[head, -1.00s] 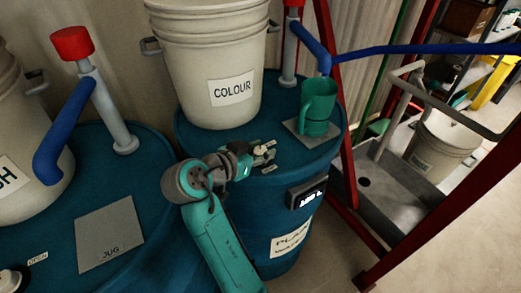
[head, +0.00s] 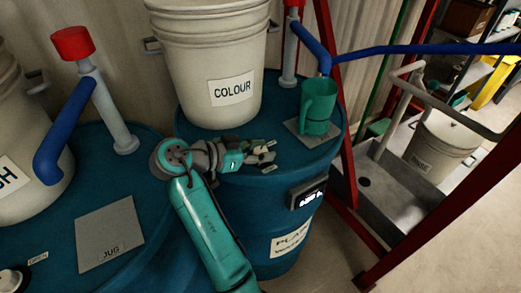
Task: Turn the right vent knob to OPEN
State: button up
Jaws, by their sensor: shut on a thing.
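My gripper (head: 266,153) is low over the top of the right blue drum (head: 240,195), in front of the COLOUR bucket. Its fingers are shut around the right vent knob, which they mostly hide. A small pale label (head: 268,169) lies on the lid just below the fingertips; its print is too small to read. The way the knob points cannot be made out. Another vent knob (head: 12,280), black and white, shows at the lower left edge beside an OPEN label (head: 38,258).
A green jug (head: 317,108) stands on a grey plate right of my gripper. The COLOUR bucket (head: 210,60) stands behind. A red-capped grey pipe (head: 108,110) rises from the left drum, beside a bare JUG plate (head: 110,233). A red frame (head: 345,150) stands at the right.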

jog(key=shift+f, duration=0.1)
jog(key=o, duration=1.1)
jog(key=shift+o, duration=0.2)
jog(key=shift+v, duration=3.75)
